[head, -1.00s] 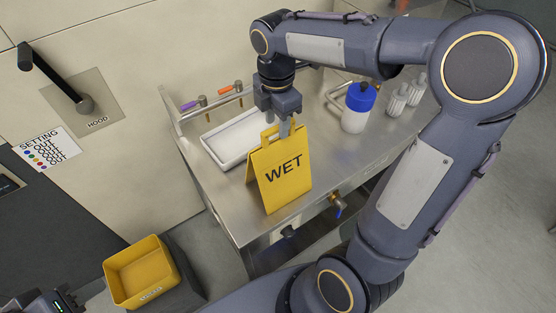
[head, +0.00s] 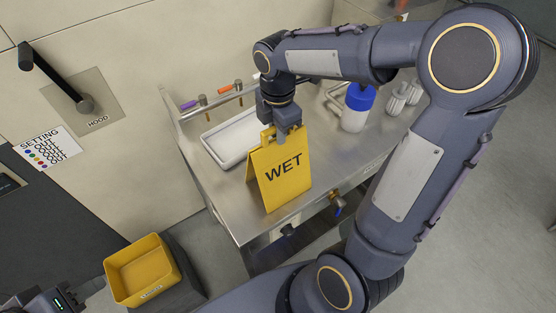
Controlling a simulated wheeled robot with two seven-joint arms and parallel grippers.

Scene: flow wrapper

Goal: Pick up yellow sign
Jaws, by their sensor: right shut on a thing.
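The yellow sign (head: 283,180), marked WET, stands upright as a folded A-shape on the steel table (head: 222,212), near its front edge. My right gripper (head: 283,137) points down at the sign's top and is shut on its top handle part. The fingertips are partly hidden by the sign. Whether the sign's feet touch the table is hard to tell. My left gripper (head: 50,303) shows only in part at the bottom left corner, and its fingers are out of clear view.
A white tray (head: 214,151) lies just behind the sign. A white bottle with a blue cap (head: 355,108) and small white fluted pieces (head: 398,100) stand to the right. Taps (head: 240,93) line the back. A yellow bin (head: 143,272) sits low at the left.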

